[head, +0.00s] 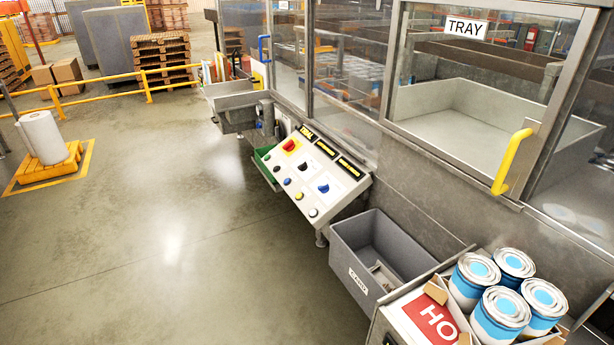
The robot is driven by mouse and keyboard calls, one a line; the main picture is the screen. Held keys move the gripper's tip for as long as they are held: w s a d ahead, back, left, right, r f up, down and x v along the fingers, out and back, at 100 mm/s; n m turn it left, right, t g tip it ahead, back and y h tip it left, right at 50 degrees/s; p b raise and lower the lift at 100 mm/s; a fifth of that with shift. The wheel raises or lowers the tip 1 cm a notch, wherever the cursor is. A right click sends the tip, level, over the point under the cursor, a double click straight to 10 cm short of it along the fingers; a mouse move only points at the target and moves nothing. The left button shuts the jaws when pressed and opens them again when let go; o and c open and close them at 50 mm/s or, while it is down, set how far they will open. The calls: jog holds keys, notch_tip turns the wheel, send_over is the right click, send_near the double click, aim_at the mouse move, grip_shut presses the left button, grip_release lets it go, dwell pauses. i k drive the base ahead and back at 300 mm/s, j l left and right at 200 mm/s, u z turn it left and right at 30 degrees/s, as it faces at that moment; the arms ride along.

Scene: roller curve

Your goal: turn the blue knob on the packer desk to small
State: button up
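The sloped control desk (336,200) stands against the machine's front, near the middle of the head view. A blue knob (323,188) sits on a pale plate at the desk's lower right. Its pointer direction and any size marks are too small to read. A red knob (290,145) on a yellow plate is at the desk's upper left, with a dark knob (303,167) between the two. A row of small coloured buttons runs along the desk's front edge, including a blue button (287,181). My gripper is not in view.
A grey bin (354,262) stands right of the desk. Beyond it are blue-and-white cans (502,312) in an open carton. A window door marked TRAY with a yellow handle (512,162) is above. A green bin (264,168) is at the desk's left.

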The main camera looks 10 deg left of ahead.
aim_at(324, 189)
jog(key=i+j+u, duration=0.15)
jog(key=i+j, duration=0.35)
jog(key=i+j+u, duration=0.1)
jog(key=i+j, duration=0.35)
jog(key=i, duration=0.15)
jog(key=i+j+u, duration=0.15)
jog(key=i+j, duration=0.2)
jog(key=i, duration=0.25)
jog(key=i+u, duration=0.1)
jog(key=i, duration=0.35)
jog(key=i+l+u, duration=0.1)
jog(key=i, duration=0.3)
